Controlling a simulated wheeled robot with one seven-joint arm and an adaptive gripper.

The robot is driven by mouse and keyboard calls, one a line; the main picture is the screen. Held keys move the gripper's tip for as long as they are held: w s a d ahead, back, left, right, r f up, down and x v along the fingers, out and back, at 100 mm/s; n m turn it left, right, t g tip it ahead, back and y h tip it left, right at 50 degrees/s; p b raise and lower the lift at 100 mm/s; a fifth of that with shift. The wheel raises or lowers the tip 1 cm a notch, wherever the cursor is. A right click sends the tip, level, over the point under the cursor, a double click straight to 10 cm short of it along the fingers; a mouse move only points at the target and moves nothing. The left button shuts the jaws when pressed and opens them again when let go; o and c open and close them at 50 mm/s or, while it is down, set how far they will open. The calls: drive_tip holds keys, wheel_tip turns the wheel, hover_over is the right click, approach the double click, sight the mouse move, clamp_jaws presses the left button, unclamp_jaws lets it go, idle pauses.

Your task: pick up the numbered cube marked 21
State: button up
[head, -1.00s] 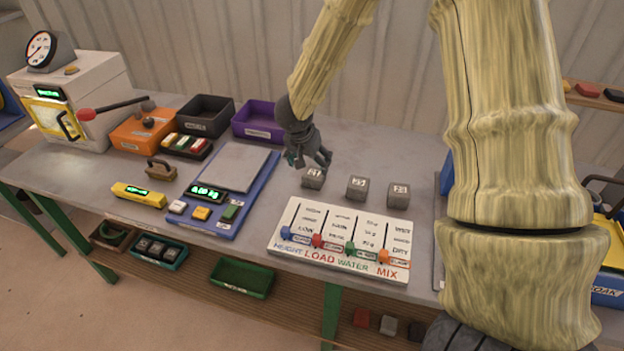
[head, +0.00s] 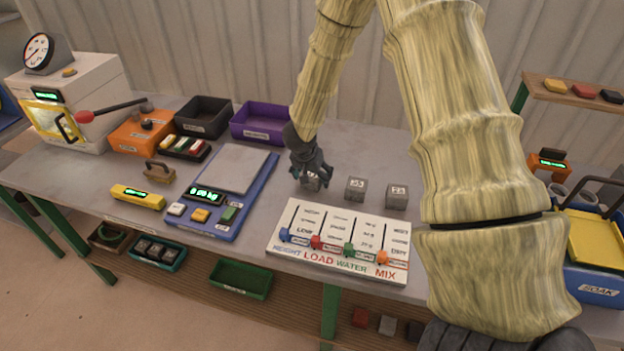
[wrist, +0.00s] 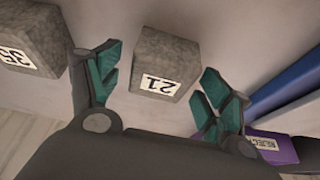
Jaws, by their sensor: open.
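The grey cube marked 21 (wrist: 166,62) sits between my open fingers in the wrist view, with its label facing the camera. In the head view that cube (head: 311,184) is partly hidden under my gripper (head: 312,174), at the left end of a row of cubes. My gripper (wrist: 160,95) is open, with one teal-padded finger on each side of the cube; I cannot tell if either touches it.
Two more grey cubes (head: 356,188) (head: 397,196) stand right of my gripper. A slider board (head: 345,228) lies in front and a blue scale (head: 262,176) to the left. A purple bin (head: 262,135) stands behind. The table behind the cubes is clear.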

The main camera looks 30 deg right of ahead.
drive_tip(key=shift+w+d+f, duration=0.1)
drive_tip(key=shift+f, duration=0.15)
drive_tip(key=c, duration=1.2)
drive_tip(key=shift+c, duration=0.9)
drive_tip(key=shift+r, duration=0.1)
